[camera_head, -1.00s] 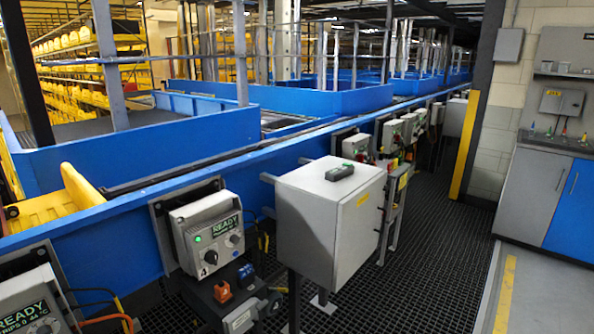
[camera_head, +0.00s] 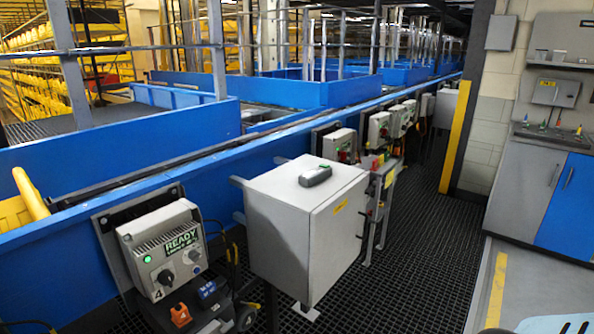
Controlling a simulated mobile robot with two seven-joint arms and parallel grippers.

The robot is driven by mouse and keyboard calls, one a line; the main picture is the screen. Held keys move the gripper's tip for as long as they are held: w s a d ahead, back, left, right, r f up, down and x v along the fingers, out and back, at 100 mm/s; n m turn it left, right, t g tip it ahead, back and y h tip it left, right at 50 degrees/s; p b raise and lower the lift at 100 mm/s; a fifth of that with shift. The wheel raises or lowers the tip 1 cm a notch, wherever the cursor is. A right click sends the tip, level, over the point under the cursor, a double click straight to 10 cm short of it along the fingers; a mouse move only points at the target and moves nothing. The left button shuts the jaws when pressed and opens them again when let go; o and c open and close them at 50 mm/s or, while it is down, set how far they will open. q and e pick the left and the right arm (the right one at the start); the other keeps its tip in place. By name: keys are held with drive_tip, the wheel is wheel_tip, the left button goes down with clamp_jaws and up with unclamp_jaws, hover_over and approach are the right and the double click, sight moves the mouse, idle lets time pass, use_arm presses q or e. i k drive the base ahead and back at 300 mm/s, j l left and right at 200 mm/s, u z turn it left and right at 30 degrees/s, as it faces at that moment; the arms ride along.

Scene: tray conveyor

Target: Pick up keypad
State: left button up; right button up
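The keypad (camera_head: 315,176) is a small dark grey handheld unit with a green patch. It lies flat on top of the light grey cabinet (camera_head: 285,190), near the middle of the head view. No gripper touches it. Neither of my grippers can be made out in the view. A pale blue and dark shape at the bottom right corner is cut off by the frame, and I cannot tell what it is.
A grey control box (camera_head: 165,250) with a READY display is left of the cabinet, on the blue conveyor wall (camera_head: 75,225). A yellow post (camera_head: 456,135) and a grey-and-blue counter (camera_head: 545,190) stand at right. The dark grating floor (camera_head: 400,270) is clear right of the cabinet.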

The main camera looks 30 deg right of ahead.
sight(307, 179)
drive_tip(key=i+l+u, duration=0.2)
drive_tip(key=l, duration=0.35)
drive_tip(key=l+u, duration=0.2)
drive_tip(key=l, duration=0.4)
drive_tip(key=i+l+u, duration=0.15)
drive_tip(key=l, duration=0.45)
drive_tip(key=i+l, duration=0.1)
drive_tip(key=l, duration=1.2)
drive_tip(key=l+u, duration=0.1)
drive_tip(key=l, duration=1.2)
drive_tip(key=j, duration=0.7)
drive_tip(key=i, duration=0.05)
